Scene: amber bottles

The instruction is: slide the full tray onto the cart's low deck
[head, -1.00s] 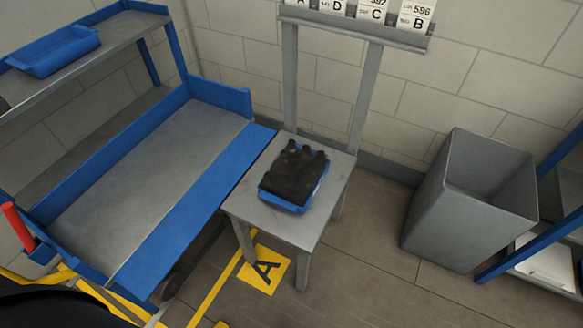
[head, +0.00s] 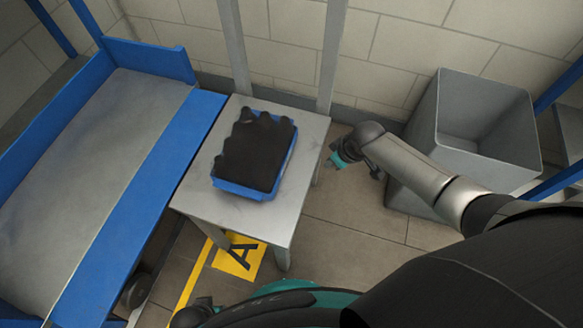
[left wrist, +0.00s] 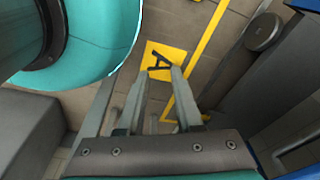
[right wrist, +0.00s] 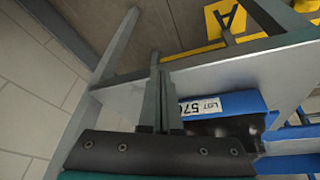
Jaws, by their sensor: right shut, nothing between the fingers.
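The blue tray (head: 240,189) stands on a small grey table (head: 272,218), packed with dark bottles (head: 257,150). Its label and blue side show in the right wrist view (right wrist: 250,101). The cart's low grey deck (head: 85,160), with a blue front strip (head: 140,195), lies just left of the table. My right gripper (head: 336,160) is right of the table, apart from the tray; in the right wrist view its fingers (right wrist: 157,62) are together and empty. My left gripper (left wrist: 159,72) is open and empty, its fingers apart above the floor.
A grey bin (head: 425,135) stands right of the table, behind my right arm. Two grey posts rise at the table's back, near the wall. A yellow floor mark with an A (head: 240,259) lies before the table. A cart wheel (left wrist: 263,31) shows in the left wrist view.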

